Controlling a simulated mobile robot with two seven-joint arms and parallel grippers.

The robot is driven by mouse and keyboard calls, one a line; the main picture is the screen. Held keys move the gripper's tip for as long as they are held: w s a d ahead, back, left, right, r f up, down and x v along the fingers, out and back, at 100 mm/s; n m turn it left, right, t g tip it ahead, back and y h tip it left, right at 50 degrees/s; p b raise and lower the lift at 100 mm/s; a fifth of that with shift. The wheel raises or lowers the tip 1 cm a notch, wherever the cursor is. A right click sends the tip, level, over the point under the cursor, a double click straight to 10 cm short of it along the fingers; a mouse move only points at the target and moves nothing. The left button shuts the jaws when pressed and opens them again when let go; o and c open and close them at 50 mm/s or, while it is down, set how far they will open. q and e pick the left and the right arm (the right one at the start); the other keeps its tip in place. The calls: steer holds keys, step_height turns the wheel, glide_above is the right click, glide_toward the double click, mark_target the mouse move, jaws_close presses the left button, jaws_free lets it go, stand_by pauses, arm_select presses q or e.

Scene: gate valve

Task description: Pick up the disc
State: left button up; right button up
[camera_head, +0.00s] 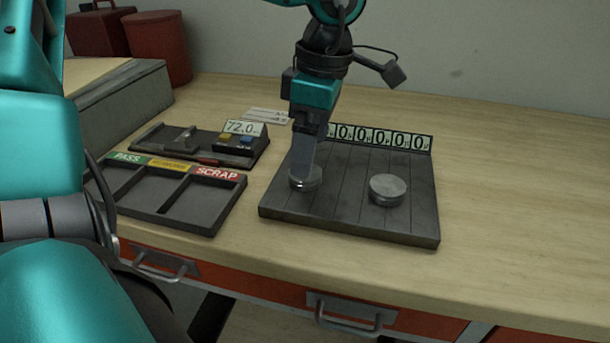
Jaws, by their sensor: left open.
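A grey metal disc (302,184) lies on the left part of a dark slatted board (345,215). A second grey disc (388,190) lies on the right part of the same board, apart from the first. My left gripper (306,170) points down at the left disc, with its fingers at the disc and hiding part of it. It is open; whether the fingers touch the disc cannot be told. My right gripper is not in view.
A tray (178,192) labelled PASS and SCRAP, with a middle compartment, stands left of the board. Behind it is a gauge (245,128) reading 72.0. A number strip (385,137) runs along the board's back edge. The table's right side (520,190) is clear.

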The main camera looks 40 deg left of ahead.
mark_target(314, 182)
arm_select(q)
steer(key=f, duration=0.4)
steer(key=shift+s+a+f, duration=0.1)
steer(key=shift+s+a, duration=0.05)
steer(key=shift+a, duration=0.15)
steer(key=shift+c, duration=0.4)
steer(key=c, duration=1.3)
steer(key=shift+c, duration=0.2)
